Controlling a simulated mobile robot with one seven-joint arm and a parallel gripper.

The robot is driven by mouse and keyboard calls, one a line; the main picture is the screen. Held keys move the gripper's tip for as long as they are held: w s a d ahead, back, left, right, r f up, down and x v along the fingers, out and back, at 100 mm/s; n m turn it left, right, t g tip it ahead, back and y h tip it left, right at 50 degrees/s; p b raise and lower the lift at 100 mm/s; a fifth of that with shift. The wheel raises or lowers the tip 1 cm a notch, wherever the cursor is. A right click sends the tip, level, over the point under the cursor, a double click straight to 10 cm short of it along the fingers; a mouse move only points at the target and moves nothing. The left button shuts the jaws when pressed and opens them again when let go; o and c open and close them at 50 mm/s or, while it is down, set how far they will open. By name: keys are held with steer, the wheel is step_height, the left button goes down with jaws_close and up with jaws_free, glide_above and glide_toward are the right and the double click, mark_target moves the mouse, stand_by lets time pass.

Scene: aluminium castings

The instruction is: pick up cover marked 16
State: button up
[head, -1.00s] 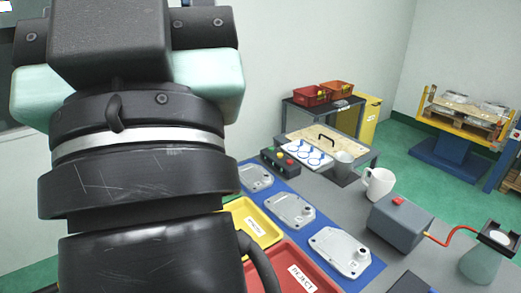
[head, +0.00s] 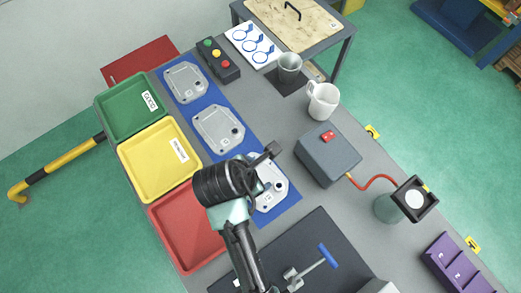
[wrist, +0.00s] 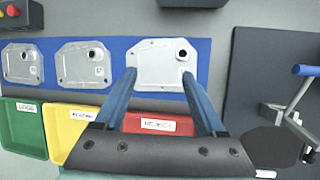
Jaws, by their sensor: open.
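Three grey cast covers lie in a row on a blue mat (head: 213,103): one at the far end (head: 186,83), one in the middle (head: 218,129) and one at the near end (head: 271,190). The wrist view shows the far cover (wrist: 21,63), the middle cover (wrist: 83,64) and the near cover (wrist: 160,60). I cannot read a number 16 on any of them. My gripper (wrist: 160,77) is open and empty, its two blue fingers framing the near cover in the wrist view. In the head view my gripper (head: 264,160) hides part of that cover.
Green (head: 107,120), yellow (head: 152,184) and red (head: 162,222) trays line the mat's left side. A grey box with a red button (head: 330,158), a white mug (head: 323,100) and a metal cup (head: 289,66) stand right. A dark plate with a blue-handled clamp (head: 327,255) lies near.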

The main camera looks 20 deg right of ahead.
steer(key=s+f+n+g, duration=0.1)
steer(key=s+f, duration=0.1)
steer(key=s, duration=0.2)
glide_toward(281, 186)
steer(key=shift+p+x, duration=0.6)
steer(key=shift+x, duration=2.35)
steer(key=shift+a, duration=0.15)
jaws_close()
steer(key=shift+h, duration=0.3)
